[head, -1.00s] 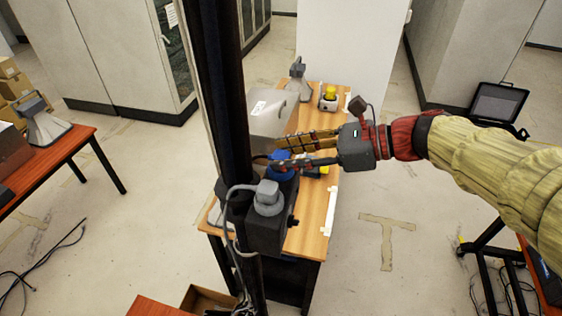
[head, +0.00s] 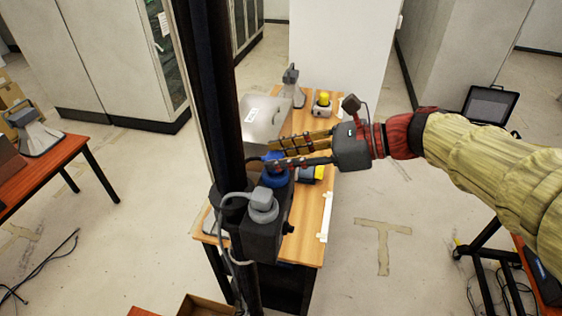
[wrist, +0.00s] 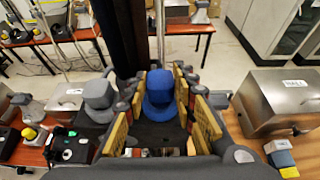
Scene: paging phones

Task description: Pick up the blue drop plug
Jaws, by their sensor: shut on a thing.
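The blue drop plug (head: 274,176) is a rounded blue piece with a cap-like top, just right of the dark column in the head view. In the wrist view the blue plug (wrist: 158,92) stands between the two yellow-padded fingers. My gripper (head: 272,161) reaches in from the right and is shut on it. The gripper fingers (wrist: 159,80) flank the plug on both sides in the wrist view. The plug is upright over the black box (head: 262,241). Its lower end is hidden, so I cannot tell whether it touches the box.
A similar grey plug (head: 263,206) sits on the black box beside the blue one. The wooden table (head: 311,214) also holds a metal case (head: 262,118), a yellow-topped device (head: 323,104) and a grey horn speaker (head: 291,84). The dark column stands close on the left.

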